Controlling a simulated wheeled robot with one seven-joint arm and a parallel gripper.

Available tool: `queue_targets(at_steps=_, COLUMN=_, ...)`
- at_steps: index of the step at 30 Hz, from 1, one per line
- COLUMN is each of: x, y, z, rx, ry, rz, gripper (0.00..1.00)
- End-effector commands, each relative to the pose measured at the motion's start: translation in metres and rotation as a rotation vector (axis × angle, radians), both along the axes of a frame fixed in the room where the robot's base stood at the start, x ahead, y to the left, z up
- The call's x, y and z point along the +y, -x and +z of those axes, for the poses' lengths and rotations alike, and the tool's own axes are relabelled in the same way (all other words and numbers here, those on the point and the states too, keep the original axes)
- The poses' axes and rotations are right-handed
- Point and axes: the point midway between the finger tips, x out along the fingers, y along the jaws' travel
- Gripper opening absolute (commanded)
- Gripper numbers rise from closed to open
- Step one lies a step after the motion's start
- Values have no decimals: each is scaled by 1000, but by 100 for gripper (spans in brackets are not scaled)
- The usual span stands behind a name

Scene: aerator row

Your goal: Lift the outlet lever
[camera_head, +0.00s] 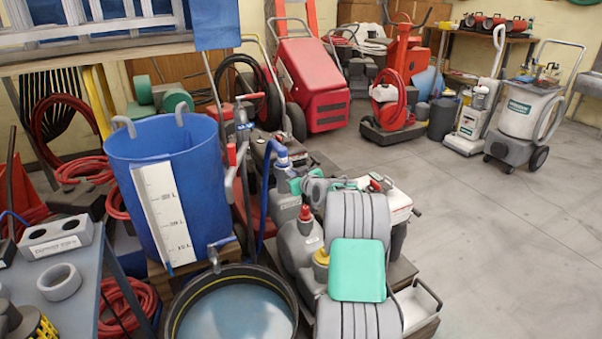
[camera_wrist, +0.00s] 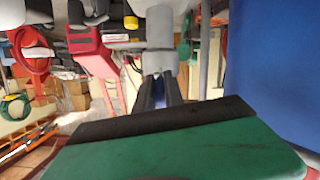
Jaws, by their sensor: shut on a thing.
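My gripper (camera_wrist: 161,84) shows in the wrist view beyond its wide green palm. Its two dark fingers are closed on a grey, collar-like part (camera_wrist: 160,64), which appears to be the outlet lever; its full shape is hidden. The picture there is upside down. The blue tank (camera_head: 150,190) with a white scale stands at the left in the head view, and a blue wall (camera_wrist: 270,70) fills the right of the wrist view. A small tap (camera_head: 213,256) sits low on the tank. In the head view I cannot make out the fingers clearly.
A round dark tub of water (camera_head: 235,305) stands below the tank. A grey table (camera_head: 62,300) with blocks and rings is at the left. A red cart (camera_head: 313,85) stands behind. Several cleaning machines line the back. The floor (camera_head: 500,240) at the right is clear.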

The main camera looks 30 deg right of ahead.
Motion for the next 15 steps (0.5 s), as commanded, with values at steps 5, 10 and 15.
queue_targets(at_steps=5, x=-1, y=0, z=1, rx=-2, ry=1, rz=0, gripper=22)
queue_targets(at_steps=10, x=-1, y=0, z=1, rx=-2, ry=0, rz=-1, gripper=35)
queue_targets(at_steps=15, x=-3, y=1, z=0, rx=-1, ry=1, rz=-3, gripper=35)
